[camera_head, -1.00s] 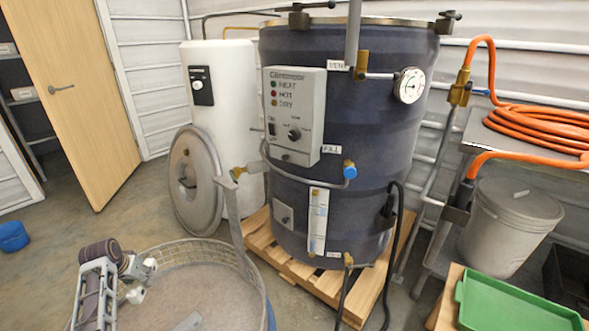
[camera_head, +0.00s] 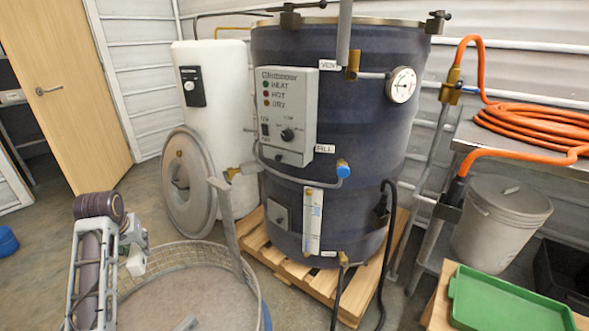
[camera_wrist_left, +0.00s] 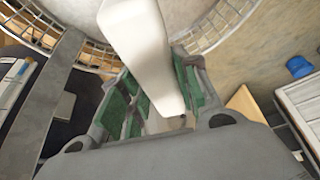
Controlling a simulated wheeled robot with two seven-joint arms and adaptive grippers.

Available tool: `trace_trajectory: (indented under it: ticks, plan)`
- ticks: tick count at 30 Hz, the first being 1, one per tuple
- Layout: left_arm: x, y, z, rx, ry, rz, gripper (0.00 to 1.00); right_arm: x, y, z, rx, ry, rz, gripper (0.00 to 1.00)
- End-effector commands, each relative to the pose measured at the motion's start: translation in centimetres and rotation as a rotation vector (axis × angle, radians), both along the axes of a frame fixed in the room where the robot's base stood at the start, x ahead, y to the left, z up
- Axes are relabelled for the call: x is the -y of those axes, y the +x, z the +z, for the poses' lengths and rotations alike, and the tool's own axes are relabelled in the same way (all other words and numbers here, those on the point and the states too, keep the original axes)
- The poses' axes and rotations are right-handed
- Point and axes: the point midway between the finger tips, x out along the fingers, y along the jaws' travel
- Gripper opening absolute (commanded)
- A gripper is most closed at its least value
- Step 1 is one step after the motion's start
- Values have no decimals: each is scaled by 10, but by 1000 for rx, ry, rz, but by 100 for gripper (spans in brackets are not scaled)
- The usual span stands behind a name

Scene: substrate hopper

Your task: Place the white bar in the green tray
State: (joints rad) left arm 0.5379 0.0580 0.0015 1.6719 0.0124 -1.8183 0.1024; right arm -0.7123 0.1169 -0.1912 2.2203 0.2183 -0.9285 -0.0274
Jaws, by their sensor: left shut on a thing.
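The white bar (camera_wrist_left: 145,55) is gripped between the green-padded fingers of my left gripper (camera_wrist_left: 160,112) in the left wrist view and sticks out well beyond them. In the head view my left gripper (camera_head: 132,238) is small and partly behind my own arm, at the left above the round wire-rimmed basket. A white piece by it, probably the bar (camera_head: 136,262), shows there. The green tray (camera_head: 510,303) lies at the lower right in the head view, empty where it shows, far from my left gripper. My right gripper is not in view.
The wire-rimmed basket (camera_head: 262,292) has an upright grey strip at its edge. A large dark blue tank (camera_head: 345,150) on a wooden pallet (camera_head: 262,247) stands between basket and tray. A grey lidded bucket (camera_head: 497,230) and an orange hose (camera_head: 530,118) are behind the tray.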

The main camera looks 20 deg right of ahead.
Motion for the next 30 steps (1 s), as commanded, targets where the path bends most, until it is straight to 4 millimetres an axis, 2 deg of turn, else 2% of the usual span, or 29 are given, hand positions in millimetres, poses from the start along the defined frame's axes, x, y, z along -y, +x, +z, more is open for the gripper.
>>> trace_trajectory:
  ticks: [6,12,18,30]
  plan:
    - [39,-26,-2,-3,-1,-69,4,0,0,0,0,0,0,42]
    - [58,-42,-23,-3,-1,-103,4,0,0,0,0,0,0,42]
    - [67,-55,-47,-3,-1,-117,4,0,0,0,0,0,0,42]
    - [69,-69,-69,-1,0,-118,4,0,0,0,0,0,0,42]
